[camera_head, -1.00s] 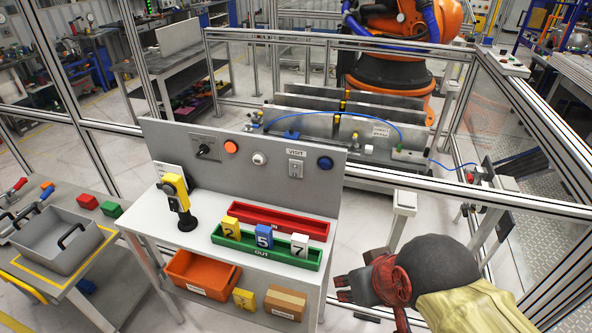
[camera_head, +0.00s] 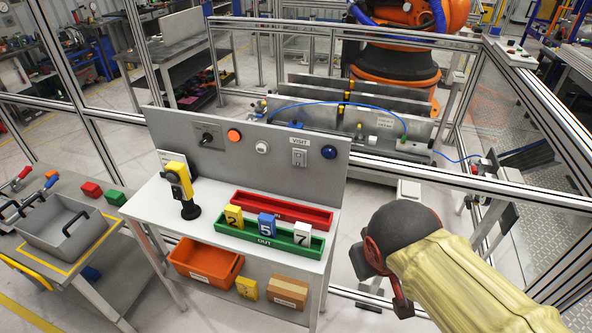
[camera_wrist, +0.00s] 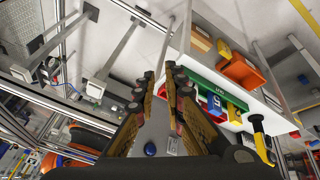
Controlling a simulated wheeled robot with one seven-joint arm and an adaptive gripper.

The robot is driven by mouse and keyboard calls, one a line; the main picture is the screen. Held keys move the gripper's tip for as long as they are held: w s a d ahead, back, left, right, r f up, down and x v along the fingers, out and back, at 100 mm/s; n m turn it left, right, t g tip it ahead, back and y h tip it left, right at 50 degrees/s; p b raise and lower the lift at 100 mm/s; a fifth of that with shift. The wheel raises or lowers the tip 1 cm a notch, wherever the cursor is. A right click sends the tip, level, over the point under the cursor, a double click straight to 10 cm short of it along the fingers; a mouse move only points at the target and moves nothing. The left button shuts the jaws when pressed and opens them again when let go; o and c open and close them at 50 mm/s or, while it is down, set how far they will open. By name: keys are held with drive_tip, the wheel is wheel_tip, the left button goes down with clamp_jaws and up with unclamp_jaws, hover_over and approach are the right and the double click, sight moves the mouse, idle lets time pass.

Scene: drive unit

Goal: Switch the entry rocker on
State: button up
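A switch plate (camera_head: 299,157) under a "VISIT" label is on the grey upright panel (camera_head: 215,160) at the back of the white bench; it looks like the rocker, but its state is too small to tell. It also shows small and inverted in the wrist view (camera_wrist: 172,146), beside the blue button (camera_wrist: 150,149). My gripper (camera_wrist: 160,72) is open and empty, its two fingers apart with the grey panel seen between them. In the head view my arm hides most of the gripper, right of the bench and apart from the panel.
A rotary switch (camera_head: 207,137), orange button (camera_head: 234,135), white button (camera_head: 262,147) and blue button (camera_head: 329,152) share the panel. Red (camera_head: 285,208) and green (camera_head: 310,252) trays and a yellow-black device (camera_head: 178,180) stand on the bench. A metal-framed fence (camera_head: 420,168) runs behind.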

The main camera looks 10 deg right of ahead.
sight(298, 166)
drive_tip(key=w+d+f+h, duration=0.1)
drive_tip(key=w, duration=0.2)
drive_tip(key=w+d+f+n+h+b, duration=0.1)
drive_tip(key=w+d+h, duration=0.1)
drive_tip(key=w+d+n+h, duration=0.1)
drive_tip(key=w, duration=0.2)
drive_tip(key=shift+w+d+f+h, duration=0.3)
drive_tip(key=shift+w+f, duration=0.05)
drive_tip(key=shift+f, duration=0.05)
clamp_jaws()
drive_tip(key=w+a+n+t+h+b, duration=0.1)
drive_tip(key=w+n+t+h, duration=0.15)
drive_tip(key=w, duration=0.65)
drive_tip(key=w+a+f+n+t+b, duration=0.1)
drive_tip(key=w+a+f+n+t, duration=0.1)
drive_tip(key=w+a, duration=0.5)
drive_tip(key=w+a+f+n+t+y, duration=0.1)
drive_tip(key=w+a+f+n+t, duration=0.2)
drive_tip(key=w+a+n+t, duration=0.2)
drive_tip(key=w+a, duration=0.2)
drive_tip(key=a, duration=0.2)
drive_tip(key=shift+w+f+b, duration=0.15)
drive_tip(key=shift+w+b, duration=0.05)
drive_tip(key=shift+b, duration=0.15)
drive_tip(key=b+x, duration=0.2)
drive_tip(key=x, duration=1.2)
drive_tip(key=shift+w+b, duration=0.1)
drive_tip(key=shift+b, duration=0.2)
